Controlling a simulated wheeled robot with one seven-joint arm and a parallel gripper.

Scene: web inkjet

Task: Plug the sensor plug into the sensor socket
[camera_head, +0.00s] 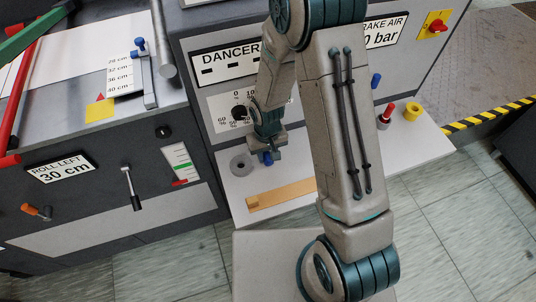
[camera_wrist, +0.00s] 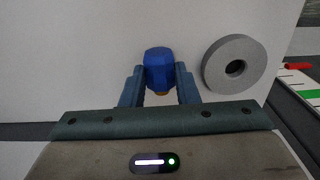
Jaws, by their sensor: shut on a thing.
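My gripper (camera_wrist: 159,88) is shut on a blue plug (camera_wrist: 158,66), which sits between the two fingers in the wrist view. In the head view the blue plug (camera_head: 267,158) shows just below my gripper (camera_head: 268,150), over the white shelf. A grey ring (camera_head: 241,163) lies on the shelf to the left of the plug; it also shows in the wrist view (camera_wrist: 218,76), apart from the plug. I cannot tell whether the plug touches the shelf. I cannot make out the sensor socket; my arm hides part of the machine front.
A wooden strip (camera_head: 282,195) lies on the white shelf (camera_head: 237,207) in front of my gripper. A red-topped peg (camera_head: 387,112) and a yellow ring (camera_head: 411,112) stand at the shelf's right. The dial panel (camera_head: 225,115) is close behind my gripper. Another blue part (camera_head: 376,81) is on the machine front.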

